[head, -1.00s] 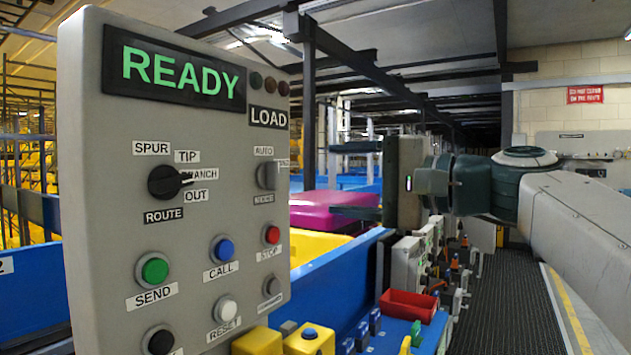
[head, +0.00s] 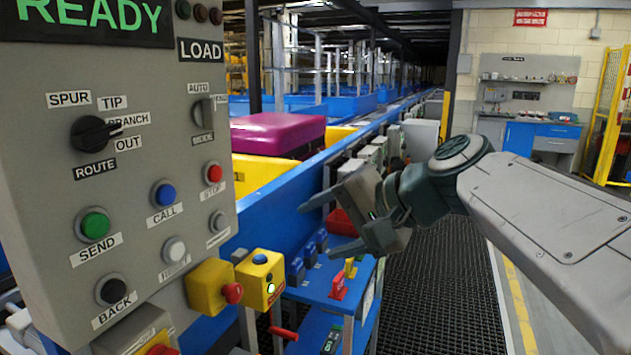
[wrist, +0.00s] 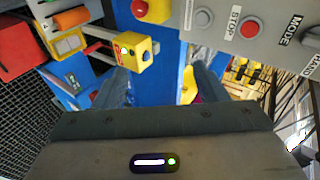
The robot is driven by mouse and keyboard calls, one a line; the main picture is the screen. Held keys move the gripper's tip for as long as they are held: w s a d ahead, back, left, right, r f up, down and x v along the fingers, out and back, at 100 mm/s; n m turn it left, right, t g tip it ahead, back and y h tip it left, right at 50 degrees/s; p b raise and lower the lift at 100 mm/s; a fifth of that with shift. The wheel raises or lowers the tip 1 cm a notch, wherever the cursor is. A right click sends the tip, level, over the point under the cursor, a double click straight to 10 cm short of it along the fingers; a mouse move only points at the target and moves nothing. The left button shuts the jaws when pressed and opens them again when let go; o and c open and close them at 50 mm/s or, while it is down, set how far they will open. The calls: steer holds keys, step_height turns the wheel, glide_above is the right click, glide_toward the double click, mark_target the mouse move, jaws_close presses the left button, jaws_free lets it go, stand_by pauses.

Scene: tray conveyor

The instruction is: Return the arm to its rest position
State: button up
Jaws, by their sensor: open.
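My gripper (head: 318,228) is in the middle of the head view, with its two dark fingers spread apart and pointing left. Nothing is between them. It hangs in the air in front of the blue conveyor side, to the right of the grey control panel (head: 140,230) and apart from it. In the wrist view my gripper's fingers (wrist: 160,88) stand apart, with a blue surface behind them. My arm runs from the gripper to the lower right of the head view.
The panel carries a READY display (head: 85,18), knobs and push buttons. A magenta case (head: 278,132) sits in a yellow tray (head: 262,172) on the conveyor. A blue shelf (head: 330,285) with small parts stands below my gripper. Dark floor matting (head: 440,290) lies open to the right.

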steer(key=s+d+f+n+g+h+p, duration=0.1)
steer(key=s+d+f+n+h+p, duration=0.1)
steer(key=s+d+f, duration=0.4)
steer(key=s+d+f+n+g+h+p, duration=0.2)
steer(key=s+d+f+h+p, duration=0.3)
steer(key=f, duration=0.6)
steer(key=s+d+h, duration=0.1)
steer(key=d+h, duration=0.1)
steer(key=shift+s+n+h, duration=0.3)
